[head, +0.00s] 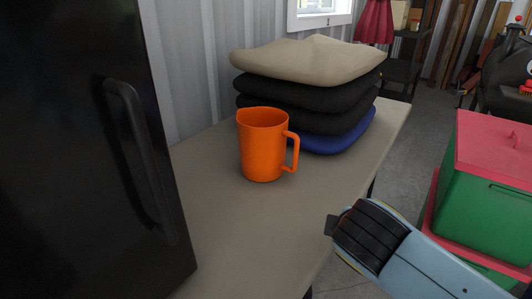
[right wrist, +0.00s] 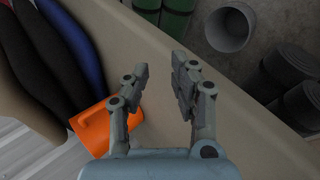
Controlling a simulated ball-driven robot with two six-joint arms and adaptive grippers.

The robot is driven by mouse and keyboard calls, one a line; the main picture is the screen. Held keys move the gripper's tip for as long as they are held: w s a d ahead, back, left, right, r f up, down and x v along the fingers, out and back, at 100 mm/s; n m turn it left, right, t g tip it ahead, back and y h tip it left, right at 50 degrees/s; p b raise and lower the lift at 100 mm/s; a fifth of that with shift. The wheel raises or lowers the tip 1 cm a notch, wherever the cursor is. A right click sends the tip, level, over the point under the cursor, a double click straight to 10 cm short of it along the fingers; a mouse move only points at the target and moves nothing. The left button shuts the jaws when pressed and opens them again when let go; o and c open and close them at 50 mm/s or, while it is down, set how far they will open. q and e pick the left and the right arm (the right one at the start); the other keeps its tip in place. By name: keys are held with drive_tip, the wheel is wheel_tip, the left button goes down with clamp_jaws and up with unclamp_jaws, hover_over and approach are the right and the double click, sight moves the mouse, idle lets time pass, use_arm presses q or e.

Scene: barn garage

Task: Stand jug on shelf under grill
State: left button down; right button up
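An orange jug (head: 262,148) stands upright on a beige table (head: 235,225), its handle facing right in the head view. In the right wrist view the jug (right wrist: 92,128) is at the lower left, partly hidden behind one finger. My right gripper (head: 333,226) is over the table's right edge, in front of and to the right of the jug, apart from it. In its wrist view the right gripper (right wrist: 160,66) is open, with nothing between the fingers. My left gripper is not in view. No shelf under a grill can be made out clearly.
Stacked cushions (head: 310,95) sit behind the jug. A black fridge-like cabinet (head: 75,150) blocks the left. Green boxes with red lids (head: 490,185) stand at right. A black object (head: 505,85), partly cut off, is at the far right. The table's front is bare.

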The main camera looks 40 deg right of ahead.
drive_tip(key=w+d+r+n+t+h, duration=0.1)
drive_tip(key=w+n, duration=0.1)
drive_tip(key=w+d+r+n+h, duration=0.1)
drive_tip(key=n, duration=0.1)
drive_tip(key=w+d+n+t+h, duration=0.1)
drive_tip(key=w+n+h, duration=0.1)
drive_tip(key=n, duration=0.1)
drive_tip(key=shift+w+d+r+t, duration=0.25)
drive_tip(key=shift+w+r+t, duration=0.05)
drive_tip(key=shift+r, duration=0.1)
drive_tip(key=w+a+r+n+t+h, duration=0.1)
drive_tip(key=w+r+n+t, duration=0.15)
drive_tip(key=w+n, duration=0.4)
drive_tip(key=n+t, duration=0.3)
drive_tip(key=n, duration=0.5)
approach(297, 150)
drive_tip(key=shift+m, duration=0.25)
drive_tip(key=x, duration=0.4)
drive_tip(key=shift+w+d+r, duration=0.2)
drive_tip(key=shift+w+r, duration=0.05)
drive_tip(key=shift+r, duration=0.05)
drive_tip(key=x, duration=0.6)
drive_tip(key=shift+w+f, duration=0.1)
drive_tip(key=shift+f, duration=0.2)
clamp_jaws()
